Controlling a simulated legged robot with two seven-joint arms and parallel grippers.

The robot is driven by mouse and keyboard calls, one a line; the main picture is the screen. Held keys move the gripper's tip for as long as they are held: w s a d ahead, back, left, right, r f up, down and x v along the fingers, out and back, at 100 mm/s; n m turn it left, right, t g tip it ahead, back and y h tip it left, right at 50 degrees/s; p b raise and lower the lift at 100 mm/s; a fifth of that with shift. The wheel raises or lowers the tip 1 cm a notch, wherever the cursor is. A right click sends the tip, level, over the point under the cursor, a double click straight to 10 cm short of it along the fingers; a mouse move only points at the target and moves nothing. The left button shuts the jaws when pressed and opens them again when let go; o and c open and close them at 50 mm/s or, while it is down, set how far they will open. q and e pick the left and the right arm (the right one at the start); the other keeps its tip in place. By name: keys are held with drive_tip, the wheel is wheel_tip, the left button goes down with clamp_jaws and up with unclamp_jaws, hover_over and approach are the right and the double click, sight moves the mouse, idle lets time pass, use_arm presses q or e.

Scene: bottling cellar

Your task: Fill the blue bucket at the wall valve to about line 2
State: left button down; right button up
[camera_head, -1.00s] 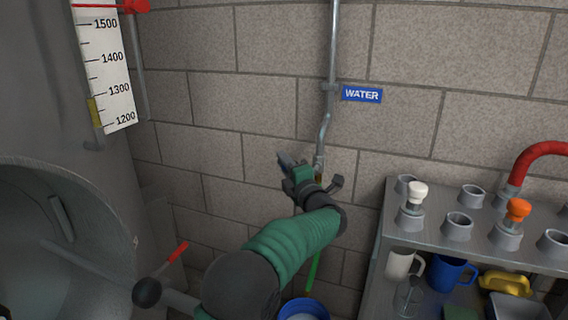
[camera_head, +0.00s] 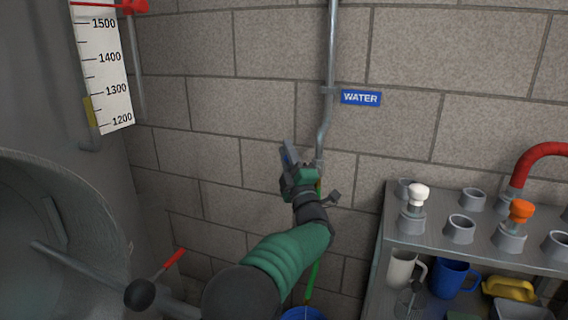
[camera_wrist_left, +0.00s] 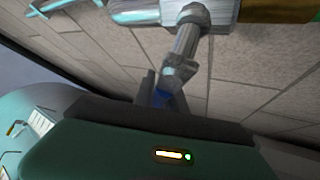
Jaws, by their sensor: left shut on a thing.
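The wall valve (camera_wrist_left: 188,38) shows as grey metal in the left wrist view, at the foot of the wall pipe (camera_head: 331,60). My left gripper (camera_head: 291,157) is at the valve, with its fingers pointing up in the head view. It is shut on the valve lever (camera_wrist_left: 162,97), whose blue part shows between the dark fingers in the left wrist view. The blue bucket (camera_head: 303,314) shows only its upper rim at the bottom edge, below the valve. Its inside, lines and water level are hidden. My right gripper is not in view.
A green hose (camera_head: 313,282) hangs below the valve toward the bucket. A blue WATER sign (camera_head: 361,97) is on the wall. A steel shelf (camera_head: 436,249) with mugs stands at right. A large tank (camera_head: 50,230) and a red-tipped lever (camera_head: 174,262) are at left.

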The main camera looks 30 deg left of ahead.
use_arm(q)
drive_tip(key=shift+w+d+r+m+t+h+b, duration=0.15)
drive_tip(key=shift+d+r+m+t+b, duration=0.1)
drive_tip(key=shift+m+t, duration=0.45)
drive_tip(key=shift+w+d+r+m+t+h+b, duration=0.1)
drive_tip(key=shift+d+r+m+t+h, duration=0.15)
drive_tip(key=shift+m+t, duration=0.4)
drive_tip(key=shift+w+d+r+m+t+h+b, duration=0.1)
drive_tip(key=shift+d+r+m+t+b, duration=0.25)
drive_tip(key=shift+m, duration=0.5)
drive_tip(key=shift+f, duration=0.1)
drive_tip(key=c, duration=1.4)
unclamp_jaws()
drive_tip(key=shift+s, duration=0.1)
drive_tip(key=p+v, duration=0.5)
drive_tip(key=v, duration=1.1)
drive_tip(key=shift+s+d+f, duration=0.15)
drive_tip(key=shift+s+f, duration=0.05)
drive_tip(key=shift+f, duration=0.1)
